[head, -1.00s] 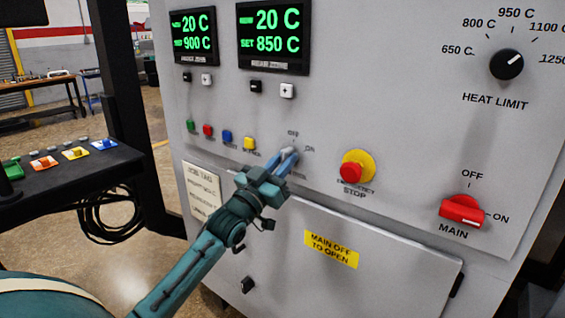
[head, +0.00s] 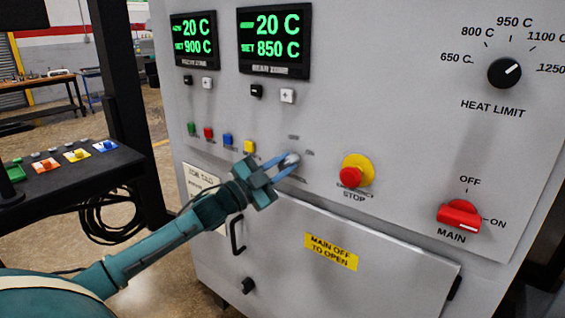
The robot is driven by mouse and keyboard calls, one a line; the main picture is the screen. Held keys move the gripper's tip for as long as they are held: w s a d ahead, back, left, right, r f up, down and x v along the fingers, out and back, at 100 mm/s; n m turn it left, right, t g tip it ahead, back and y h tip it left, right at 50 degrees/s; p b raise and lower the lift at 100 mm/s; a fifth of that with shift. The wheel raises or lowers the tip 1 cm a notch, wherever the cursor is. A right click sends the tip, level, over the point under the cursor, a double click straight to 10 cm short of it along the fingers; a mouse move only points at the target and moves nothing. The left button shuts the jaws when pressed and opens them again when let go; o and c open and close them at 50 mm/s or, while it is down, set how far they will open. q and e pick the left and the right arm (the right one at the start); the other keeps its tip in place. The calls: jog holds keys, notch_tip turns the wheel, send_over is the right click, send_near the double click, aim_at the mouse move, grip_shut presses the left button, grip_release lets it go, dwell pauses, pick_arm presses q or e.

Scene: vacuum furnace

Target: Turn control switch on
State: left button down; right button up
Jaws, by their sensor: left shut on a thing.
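The control switch (head: 292,159) is a small grey knob on the furnace panel, with OFF and ON labels above and right of it. The fingers partly cover it, and I cannot tell which label it points to. My left gripper (head: 286,165) is shut on the knob, with its blue fingertips on either side of it. My right gripper is not in view.
A red emergency stop button (head: 351,176) on a yellow base is right of the switch. The red main switch (head: 460,215) points toward ON. Several coloured buttons, including a yellow one (head: 249,146), lie left. The lower door (head: 400,260) is shut.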

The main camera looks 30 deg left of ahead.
pick_arm(q)
jog(key=shift+m+g+h+p, duration=0.3)
jog(key=shift+m+g+p, duration=0.35)
jog(key=shift+m, duration=1.15)
jog(key=c, duration=1.3)
grip_release()
jog(key=b+v, duration=0.2)
jog(key=v, duration=1.1)
